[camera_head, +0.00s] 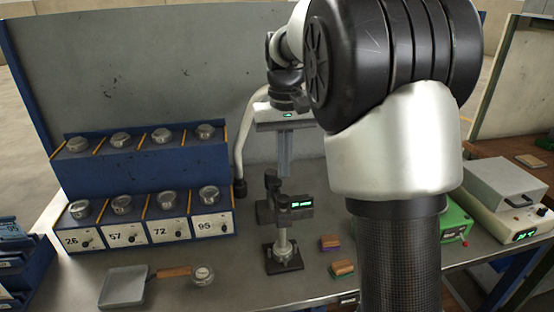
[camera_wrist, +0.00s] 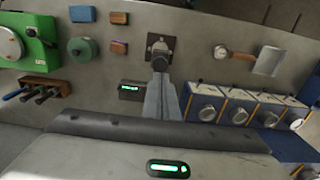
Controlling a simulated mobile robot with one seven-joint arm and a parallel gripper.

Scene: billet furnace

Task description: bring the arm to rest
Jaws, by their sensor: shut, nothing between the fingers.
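My gripper (camera_head: 285,172) hangs in the middle of the head view, fingers pointing down. Its two grey fingers are together with nothing between them. It is above a dark stand instrument (camera_head: 270,210) with a small green display; a gap seems to show between fingertips and instrument, but I cannot tell the exact distance. In the wrist view the shut fingers (camera_wrist: 160,88) point toward the stand's dark base plate (camera_wrist: 160,44). My large arm links cover the right middle of the head view and hide part of the bench there.
A blue rack (camera_head: 145,165) with two rows of lidded round pots stands left. A flat pan with wooden handle (camera_head: 125,287) lies at the front left. Small coloured blocks (camera_head: 342,268) lie right of the stand. A green device (camera_head: 455,222) and a grey box (camera_head: 503,184) stand right.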

